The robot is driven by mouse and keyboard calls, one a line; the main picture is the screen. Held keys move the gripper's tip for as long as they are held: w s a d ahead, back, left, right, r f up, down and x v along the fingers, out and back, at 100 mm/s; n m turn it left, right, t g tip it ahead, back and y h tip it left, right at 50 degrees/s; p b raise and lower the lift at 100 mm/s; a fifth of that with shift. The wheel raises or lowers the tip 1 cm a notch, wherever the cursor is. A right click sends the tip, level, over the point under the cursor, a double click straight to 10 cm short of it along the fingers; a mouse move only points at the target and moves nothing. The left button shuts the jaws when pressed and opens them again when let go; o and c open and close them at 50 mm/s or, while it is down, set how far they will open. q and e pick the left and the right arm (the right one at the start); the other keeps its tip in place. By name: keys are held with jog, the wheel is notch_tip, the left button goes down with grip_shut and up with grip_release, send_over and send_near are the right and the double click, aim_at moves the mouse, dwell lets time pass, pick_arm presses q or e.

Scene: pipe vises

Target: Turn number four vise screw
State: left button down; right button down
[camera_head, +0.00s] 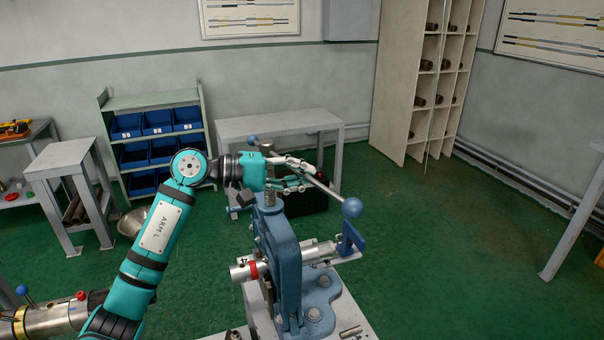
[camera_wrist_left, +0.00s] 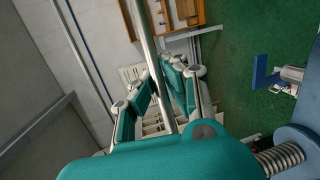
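A blue pipe vise (camera_head: 285,262) stands on a light bench. A silver pipe (camera_head: 240,272) with a red band lies through it. Its upright threaded screw (camera_head: 270,199) carries a slanting metal handle bar (camera_head: 328,189) with a blue ball (camera_head: 352,208) at its near right end. My left gripper (camera_head: 300,175) is at the bar above the vise, fingers apart. In the left wrist view, the bar (camera_wrist_left: 146,40) runs between the fingers (camera_wrist_left: 158,82); contact is unclear. The screw thread (camera_wrist_left: 280,159) shows at lower right. I cannot read a vise number. My right gripper is not in view.
A grey table (camera_head: 280,122) stands behind the vise, beside a shelf of blue bins (camera_head: 158,122). A pigeonhole rack (camera_head: 400,85) is against the back wall. Another metal pipe (camera_head: 50,320) is at lower left. The green floor at right (camera_head: 440,240) is clear.

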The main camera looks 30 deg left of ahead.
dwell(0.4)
pick_arm(q)
jog(key=shift+s+a+f+b, duration=0.1)
jog(key=shift+b, duration=0.35)
jog(key=s+a+m+g+h+b, duration=0.3)
jog(key=s+a+m+g+b, duration=0.1)
jog(key=b, duration=0.5)
jog(key=s+m+g, duration=0.1)
jog(key=m+g, duration=0.1)
jog(key=g, duration=0.1)
jog(key=shift+a+r+h, duration=0.25)
jog(key=shift+h, duration=0.15)
jog(key=c, duration=1.3)
grip_release()
jog(key=shift+s, duration=0.1)
jog(key=shift+c, duration=0.2)
jog(key=v, duration=1.2)
